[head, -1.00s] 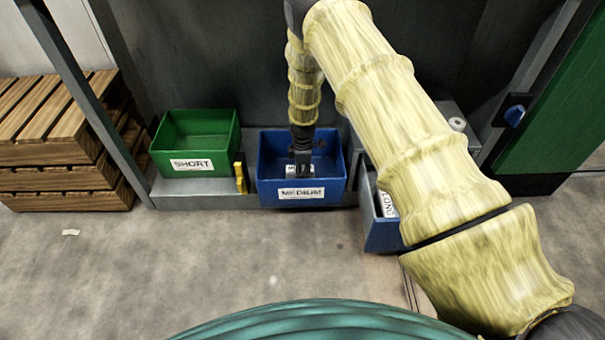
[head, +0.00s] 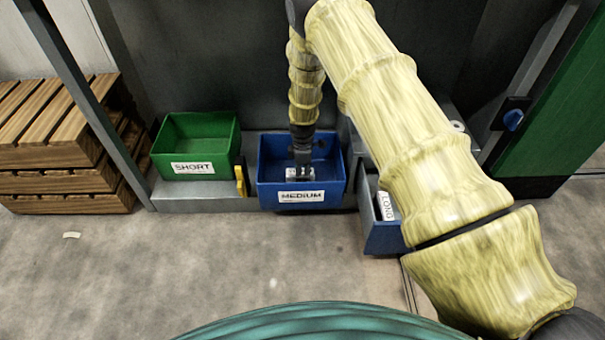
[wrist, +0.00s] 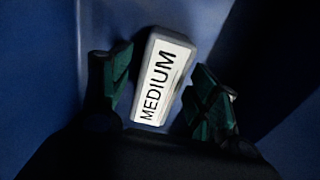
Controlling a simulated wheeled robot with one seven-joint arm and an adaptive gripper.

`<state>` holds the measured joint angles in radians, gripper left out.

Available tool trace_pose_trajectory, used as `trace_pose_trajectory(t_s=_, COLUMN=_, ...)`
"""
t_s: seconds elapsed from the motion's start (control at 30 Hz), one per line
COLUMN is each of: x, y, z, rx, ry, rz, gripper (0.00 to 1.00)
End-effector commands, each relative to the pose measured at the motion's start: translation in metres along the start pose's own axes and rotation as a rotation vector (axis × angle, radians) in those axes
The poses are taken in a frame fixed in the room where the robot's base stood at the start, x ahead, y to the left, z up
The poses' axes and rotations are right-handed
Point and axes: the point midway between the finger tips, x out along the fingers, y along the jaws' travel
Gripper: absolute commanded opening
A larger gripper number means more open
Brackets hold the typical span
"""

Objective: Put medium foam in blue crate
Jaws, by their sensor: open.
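The blue crate (head: 269,190) with a MEDIUM label stands on the grey ledge in the head view. The medium foam (wrist: 162,80) is a grey block with a white MEDIUM label. It lies inside the blue crate, whose blue walls surround it in the wrist view. My gripper (wrist: 160,95) is open inside the crate, one finger on each side of the foam. Gaps show between the fingers and the block. In the head view my gripper (head: 302,160) reaches down into the crate, with the foam (head: 300,175) just below it.
A green crate (head: 195,168) labelled SHORT stands to the left, with a yellow piece (head: 240,181) beside it. Another blue crate (head: 383,238) labelled LONG is at the right, partly behind my arm. Wooden pallets (head: 60,155) are stacked at the far left.

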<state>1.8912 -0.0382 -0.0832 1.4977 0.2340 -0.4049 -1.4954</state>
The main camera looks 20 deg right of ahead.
Motion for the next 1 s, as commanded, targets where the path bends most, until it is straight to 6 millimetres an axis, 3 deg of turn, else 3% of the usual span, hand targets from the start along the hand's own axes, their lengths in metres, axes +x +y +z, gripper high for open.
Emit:
trace_pose_trajectory(t_s=0.03, x=-0.014, y=0.001, z=0.0, rx=-0.001, ry=0.001, rz=0.001, gripper=0.61)
trace_pose_trajectory(t_s=0.2, x=-0.046, y=0.001, z=-0.001, rx=-0.001, ry=0.001, rz=0.001, gripper=0.61)
trace_pose_trajectory(t_s=0.5, x=-0.092, y=0.0, z=0.0, rx=0.0, ry=0.001, rz=0.001, gripper=0.61)
trace_pose_trajectory(t_s=0.7, x=-0.104, y=0.0, z=0.0, rx=-0.002, ry=0.0, rz=0.0, gripper=0.61)
trace_pose_trajectory(t_s=1.0, x=-0.105, y=0.0, z=0.0, rx=-0.001, ry=0.0, rz=0.0, gripper=0.61)
